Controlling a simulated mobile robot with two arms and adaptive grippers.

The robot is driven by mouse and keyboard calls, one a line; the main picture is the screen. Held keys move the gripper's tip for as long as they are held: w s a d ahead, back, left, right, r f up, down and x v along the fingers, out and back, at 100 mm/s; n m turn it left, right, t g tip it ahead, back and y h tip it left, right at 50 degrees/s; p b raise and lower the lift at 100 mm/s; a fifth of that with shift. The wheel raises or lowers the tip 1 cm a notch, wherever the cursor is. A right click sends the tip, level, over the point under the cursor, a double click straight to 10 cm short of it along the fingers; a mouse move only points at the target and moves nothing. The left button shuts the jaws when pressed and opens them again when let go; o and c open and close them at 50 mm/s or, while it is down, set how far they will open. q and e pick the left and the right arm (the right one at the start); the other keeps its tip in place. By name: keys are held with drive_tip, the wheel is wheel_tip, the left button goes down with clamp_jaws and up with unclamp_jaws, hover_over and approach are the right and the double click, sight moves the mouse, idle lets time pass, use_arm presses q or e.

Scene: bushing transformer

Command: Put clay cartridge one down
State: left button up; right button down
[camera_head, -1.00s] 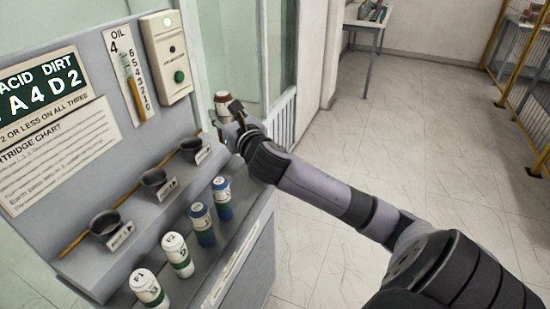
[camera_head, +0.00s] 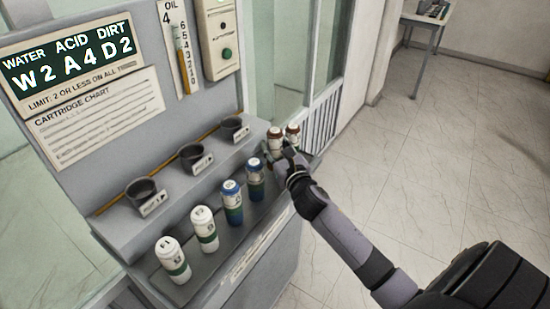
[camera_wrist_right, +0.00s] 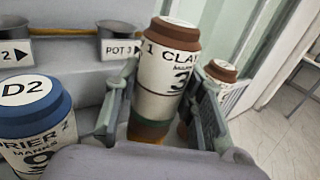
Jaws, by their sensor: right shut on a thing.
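Clay cartridge one (camera_wrist_right: 168,75) is white with a brown cap, a brown lower band and a "1 CLAY" label. My right gripper (camera_wrist_right: 165,105) is shut on it, one finger on each side, and it stands about upright. In the head view the right gripper (camera_head: 284,153) is at the right end of the cartridge row, with clay cartridge one (camera_head: 275,133) in it. A second brown-capped cartridge (camera_head: 292,131) is close beside it and shows behind the right finger in the wrist view (camera_wrist_right: 221,70). Whether the held base touches the shelf is hidden. My left gripper is not in view.
Two blue-capped cartridges (camera_head: 232,203) and two white-capped cartridges (camera_head: 204,229) stand along the lower shelf (camera_head: 222,262). Three dark pots (camera_head: 191,157) sit on the ledge above. Open floor lies to the right.

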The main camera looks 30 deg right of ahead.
sight(275, 157)
wheel_tip(275, 157, down, 4)
drive_tip(key=shift+r, duration=0.25)
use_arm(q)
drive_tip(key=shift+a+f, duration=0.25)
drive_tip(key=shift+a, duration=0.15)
use_arm(e)
drive_tip(key=shift+f, duration=0.1)
use_arm(q)
drive_tip(key=shift+b, duration=0.3)
use_arm(e)
drive_tip(key=shift+f, duration=0.2)
drive_tip(key=c, duration=1.1)
unclamp_jaws()
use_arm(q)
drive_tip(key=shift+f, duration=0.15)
use_arm(e)
drive_tip(key=shift+o, duration=0.2)
drive_tip(key=shift+r, duration=0.15)
use_arm(q)
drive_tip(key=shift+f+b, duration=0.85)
drive_tip(key=shift+b, duration=0.1)
use_arm(e)
drive_tip(key=s+a, duration=0.2)
drive_tip(key=s, duration=1)
drive_tip(key=shift+a, duration=0.15)
